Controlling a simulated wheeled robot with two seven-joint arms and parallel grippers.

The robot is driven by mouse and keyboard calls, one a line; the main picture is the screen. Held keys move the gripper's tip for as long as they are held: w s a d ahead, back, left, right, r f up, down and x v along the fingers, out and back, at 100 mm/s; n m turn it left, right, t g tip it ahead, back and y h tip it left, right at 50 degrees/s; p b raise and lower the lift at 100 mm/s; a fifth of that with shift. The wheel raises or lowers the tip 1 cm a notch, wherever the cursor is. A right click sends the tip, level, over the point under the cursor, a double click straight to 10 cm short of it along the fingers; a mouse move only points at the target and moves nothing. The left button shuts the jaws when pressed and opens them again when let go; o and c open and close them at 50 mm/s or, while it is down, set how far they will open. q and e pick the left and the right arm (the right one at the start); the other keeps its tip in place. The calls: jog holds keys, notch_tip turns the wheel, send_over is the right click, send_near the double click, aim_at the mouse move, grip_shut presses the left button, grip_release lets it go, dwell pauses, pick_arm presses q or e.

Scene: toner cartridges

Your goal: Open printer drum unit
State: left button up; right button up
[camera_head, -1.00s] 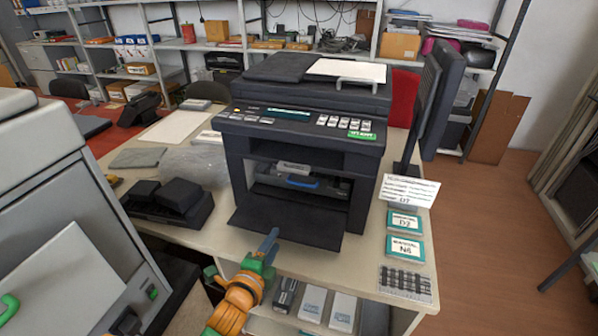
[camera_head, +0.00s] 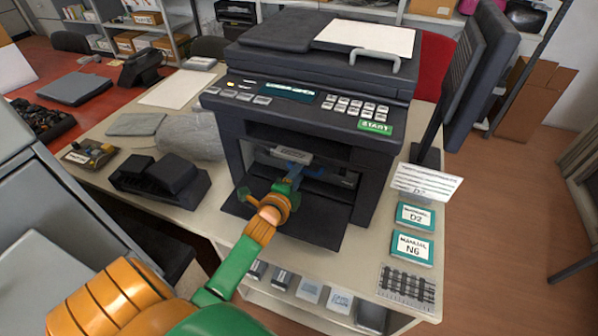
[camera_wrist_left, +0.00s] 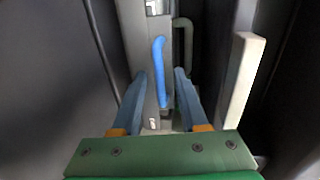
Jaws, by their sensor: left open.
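The dark printer (camera_head: 310,125) stands on the table with its front flap (camera_head: 310,222) folded down. Inside its front opening sits the grey drum unit (camera_head: 291,154), partly hidden by my gripper. In the left wrist view a blue handle (camera_wrist_left: 159,70) stands out on a grey body (camera_wrist_left: 136,45). My left gripper (camera_head: 292,170) reaches into the opening above the flap. In the wrist view its two fingers (camera_wrist_left: 162,98) are apart, with the lower part of the blue handle between them; I cannot tell whether they touch it. My right gripper is not in view.
The printer's side walls stand close on both sides of my left gripper. A pale bar (camera_wrist_left: 243,80) is at the right in the wrist view. A black device (camera_head: 160,180) sits left.

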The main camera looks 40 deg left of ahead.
pick_arm(q)
jog(key=shift+w+a+f, duration=0.15)
jog(key=shift+w+f, duration=0.1)
jog(key=shift+w, duration=0.3)
jog(key=shift+s+r, duration=0.15)
grip_shut()
dwell(0.8)
